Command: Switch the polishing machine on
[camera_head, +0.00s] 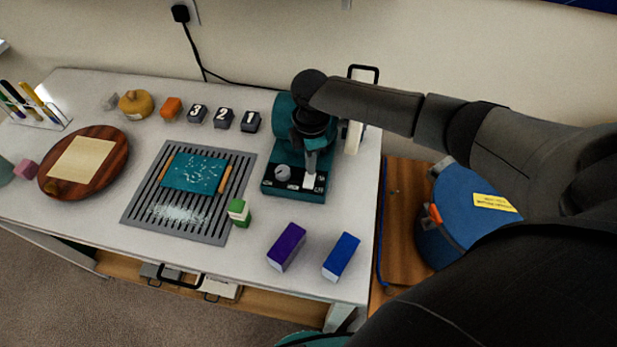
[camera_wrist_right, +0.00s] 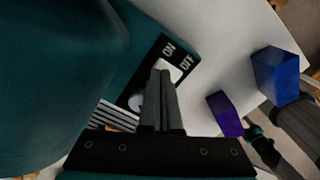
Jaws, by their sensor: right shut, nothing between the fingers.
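The polishing machine (camera_head: 283,110) is a teal body on a teal base, standing at the back right of the table. Its dark front panel carries a round grey knob (camera_head: 282,172) and a pale switch (camera_head: 309,181). In the right wrist view the panel shows the words ON and OFF, with the pale switch (camera_wrist_right: 172,72) beside them. My right gripper (camera_head: 311,160) is shut and empty, pointing down over the panel. Its fingertips are at the switch and partly cover it; I cannot tell whether they touch. My left gripper is not in view.
A purple block (camera_head: 286,248) and a blue block (camera_head: 341,257) lie near the front edge. A green-and-white block (camera_head: 239,212) stands by the grey grate (camera_head: 213,232). Several dark numbered blocks (camera_head: 223,119) stand left of the machine. A blue round container (camera_head: 460,220) is at right.

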